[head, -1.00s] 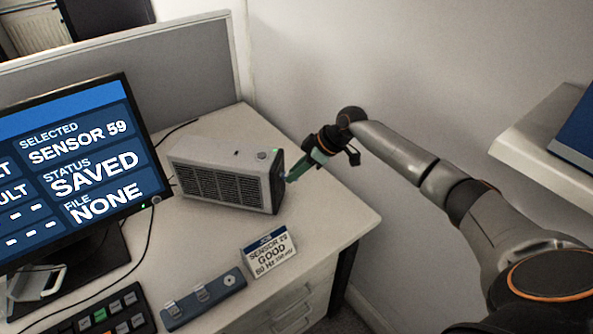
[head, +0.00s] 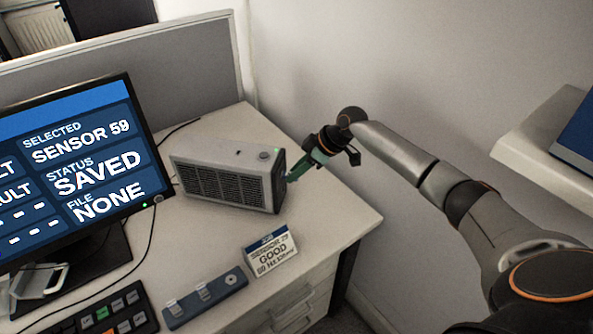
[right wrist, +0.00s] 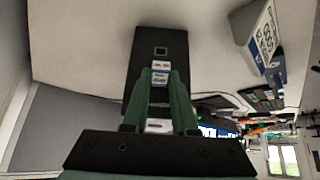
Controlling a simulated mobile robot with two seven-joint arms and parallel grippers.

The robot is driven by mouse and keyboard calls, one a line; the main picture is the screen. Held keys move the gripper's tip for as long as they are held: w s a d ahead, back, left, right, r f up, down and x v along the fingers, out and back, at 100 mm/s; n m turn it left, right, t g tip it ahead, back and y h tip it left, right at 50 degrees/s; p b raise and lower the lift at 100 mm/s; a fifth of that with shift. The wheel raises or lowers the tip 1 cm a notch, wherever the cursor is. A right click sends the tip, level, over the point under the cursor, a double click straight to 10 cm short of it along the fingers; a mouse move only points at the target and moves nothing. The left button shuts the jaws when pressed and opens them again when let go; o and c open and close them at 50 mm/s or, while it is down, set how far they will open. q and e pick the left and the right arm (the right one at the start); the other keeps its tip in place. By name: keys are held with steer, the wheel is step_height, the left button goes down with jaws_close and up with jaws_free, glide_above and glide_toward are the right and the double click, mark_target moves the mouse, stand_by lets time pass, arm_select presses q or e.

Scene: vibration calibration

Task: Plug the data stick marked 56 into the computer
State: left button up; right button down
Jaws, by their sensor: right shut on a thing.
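The computer (head: 228,185) is a light grey box with a dark grille, standing on the desk with a small green light on top. My right gripper (head: 292,177) is at its dark right-hand end face. The stick points at the dark end panel (right wrist: 158,42), which has a small square opening. I cannot tell whether its tip is in a port, and its number is too small to read. My left gripper is not in view.
A monitor (head: 75,165) reads SENSOR 59, SAVED, FILE NONE. A grey holder (head: 205,298) with small sticks and a SENSOR 29 GOOD card (head: 270,253) are at the desk's front. A keypad (head: 115,315) lies at the lower left. A wall is close behind my right arm.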

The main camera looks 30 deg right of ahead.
steer(key=shift+w+a+r, duration=0.1)
steer(key=shift+r, duration=0.05)
steer(key=c, duration=0.6)
jaws_free()
